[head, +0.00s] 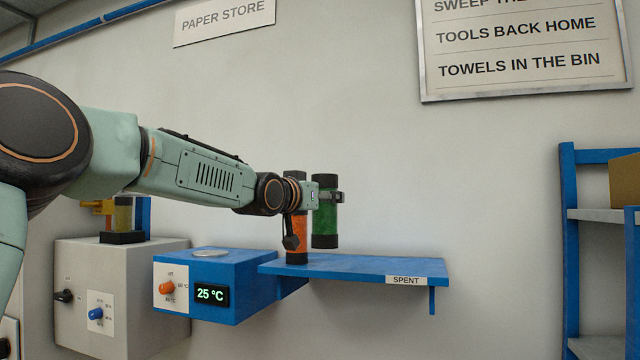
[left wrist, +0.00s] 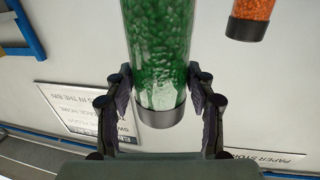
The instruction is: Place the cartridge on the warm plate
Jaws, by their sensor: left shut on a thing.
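A green cartridge (head: 325,212) with dark end caps is held upright by my left gripper (head: 328,196), above the blue shelf marked SPENT. In the left wrist view the green cartridge (left wrist: 160,45) stands between the two fingers of the left gripper (left wrist: 160,105), near its one visible cap. The warm plate is a pale round disc (head: 210,252) on top of a blue box (head: 225,285), left of the shelf. The box has an orange knob and a display reading 25 °C. My right gripper is not in view.
An orange cartridge (head: 297,240) stands on the blue SPENT shelf (head: 370,268), partly behind my left wrist; it also shows in the left wrist view (left wrist: 249,18). A grey box (head: 120,290) with a blue knob stands left of the warm plate. A blue rack (head: 570,250) stands at right.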

